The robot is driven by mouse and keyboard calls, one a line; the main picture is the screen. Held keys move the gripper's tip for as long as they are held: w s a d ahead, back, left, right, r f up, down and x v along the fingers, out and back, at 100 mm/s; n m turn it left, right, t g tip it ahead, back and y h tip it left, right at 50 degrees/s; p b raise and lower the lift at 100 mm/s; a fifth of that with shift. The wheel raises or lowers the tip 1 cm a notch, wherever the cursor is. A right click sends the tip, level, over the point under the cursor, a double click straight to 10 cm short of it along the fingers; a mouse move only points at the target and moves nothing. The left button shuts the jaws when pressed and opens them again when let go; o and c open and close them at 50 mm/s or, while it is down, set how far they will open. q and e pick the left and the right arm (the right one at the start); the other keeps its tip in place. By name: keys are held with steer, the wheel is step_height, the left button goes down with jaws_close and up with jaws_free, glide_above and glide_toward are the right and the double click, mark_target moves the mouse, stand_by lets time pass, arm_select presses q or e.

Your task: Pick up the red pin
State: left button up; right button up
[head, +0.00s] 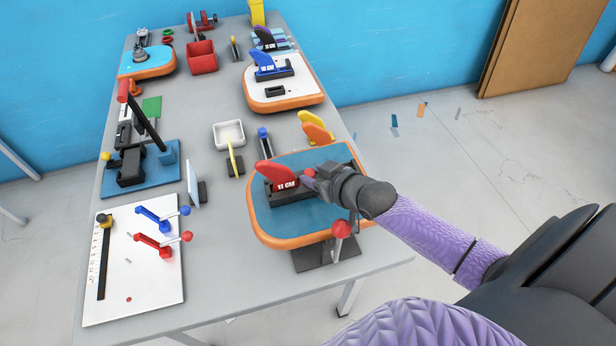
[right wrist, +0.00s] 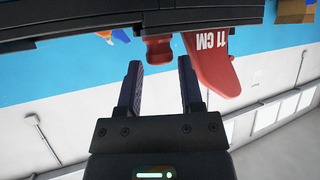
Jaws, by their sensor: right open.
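The red pin (head: 309,172) is a small red knob on the dark holder of the blue board with the orange rim (head: 285,242). It also shows in the right wrist view (right wrist: 158,50), sticking out of a dark bar. A red fin marked 11 CM (head: 272,172) stands beside it and shows in the right wrist view (right wrist: 208,68). My right gripper (head: 313,182) is open and empty at the pin. In the right wrist view its fingertips (right wrist: 160,64) lie either side of the pin's head, apart from it. My left gripper is not in view.
A red ball-topped lever (head: 341,229) stands at the board's front edge, close under my right wrist. Orange and yellow fins (head: 316,131) stand behind the board. A yellow piece (head: 233,157) and a white tray (head: 228,134) are to the left.

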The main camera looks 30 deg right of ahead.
steer(key=shift+w+f, duration=0.25)
steer(key=shift+w, duration=0.1)
steer(key=shift+r, duration=0.1)
jaws_close()
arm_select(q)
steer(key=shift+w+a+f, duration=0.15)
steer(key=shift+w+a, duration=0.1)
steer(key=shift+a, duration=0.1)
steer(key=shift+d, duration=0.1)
